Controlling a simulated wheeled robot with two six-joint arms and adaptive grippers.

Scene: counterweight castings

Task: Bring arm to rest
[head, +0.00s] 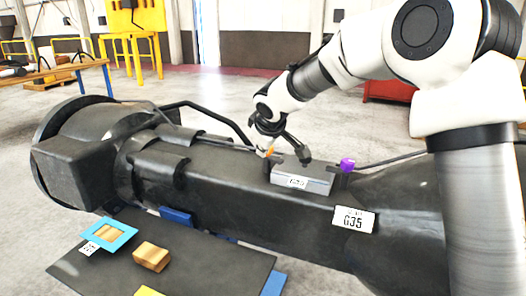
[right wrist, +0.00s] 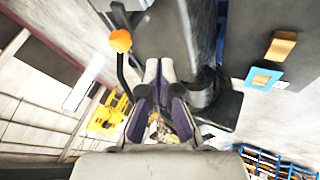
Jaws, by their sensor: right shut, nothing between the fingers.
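My right arm (head: 345,65) comes in from the right and reaches over a big dark casting. My right gripper (head: 272,130) is above the casting's top, by the grey block; its fingers also show in the right wrist view (right wrist: 160,85), closed together with nothing held. An orange knob (head: 268,152) is close beside it; in the right wrist view this knob (right wrist: 121,40) tops a black lever left of the fingers. Whether gripper and lever touch, I cannot tell. My left gripper is in neither view.
The casting (head: 230,190) bears a grey labelled block (head: 315,181), a purple knob (head: 347,165) and a G35 plate (head: 354,219). In front, a dark board (head: 200,270) carries a blue-framed piece (head: 125,231) and a wooden block (head: 151,257). Open floor lies behind.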

